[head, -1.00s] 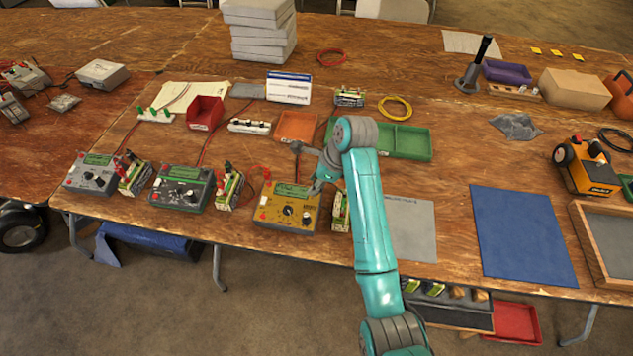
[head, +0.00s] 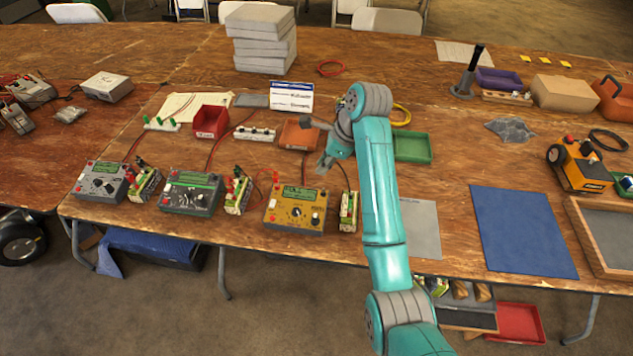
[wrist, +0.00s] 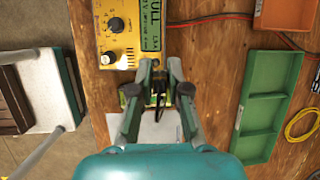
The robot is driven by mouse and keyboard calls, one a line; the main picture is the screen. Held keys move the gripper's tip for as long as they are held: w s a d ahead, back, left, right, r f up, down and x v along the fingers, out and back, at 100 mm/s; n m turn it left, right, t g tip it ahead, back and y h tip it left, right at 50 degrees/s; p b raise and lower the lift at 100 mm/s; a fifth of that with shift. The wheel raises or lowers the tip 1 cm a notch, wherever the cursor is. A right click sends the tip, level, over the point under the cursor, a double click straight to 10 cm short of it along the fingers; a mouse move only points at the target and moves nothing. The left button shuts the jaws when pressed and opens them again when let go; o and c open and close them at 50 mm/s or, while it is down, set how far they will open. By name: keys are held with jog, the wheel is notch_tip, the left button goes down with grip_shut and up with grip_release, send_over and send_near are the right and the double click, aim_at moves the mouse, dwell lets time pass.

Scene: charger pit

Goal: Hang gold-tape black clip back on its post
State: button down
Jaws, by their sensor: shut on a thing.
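My gripper (head: 323,170) is above the yellow charger (head: 297,209), near its back right corner. In the wrist view, its fingers (wrist: 160,68) are closed around a small black clip (wrist: 158,88) with a dark lead. The yellow charger also shows in the wrist view (wrist: 116,32), beside the fingers. A green-and-white battery pack (head: 348,211) stands at the charger's right. It shows partly under the fingers in the wrist view. The clip's post cannot be told apart in these frames.
Two more chargers (head: 190,192) (head: 101,180) with battery packs stand to the left. An orange tray (head: 299,137) and a green tray (head: 413,147) lie behind. A grey mat (head: 420,225) and a blue mat (head: 522,230) leave flat room at the right.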

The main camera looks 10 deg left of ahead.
jog(key=shift+r, duration=0.9)
jog(key=shift+w+g, duration=0.15)
jog(key=shift+g, duration=0.25)
jog(key=shift+w, duration=0.1)
jog(key=shift+s+f, duration=0.2)
jog(key=shift+f, duration=0.85)
jog(key=shift+f, duration=0.1)
jog(key=shift+f, duration=3.35)
jog(key=shift+f, duration=0.3)
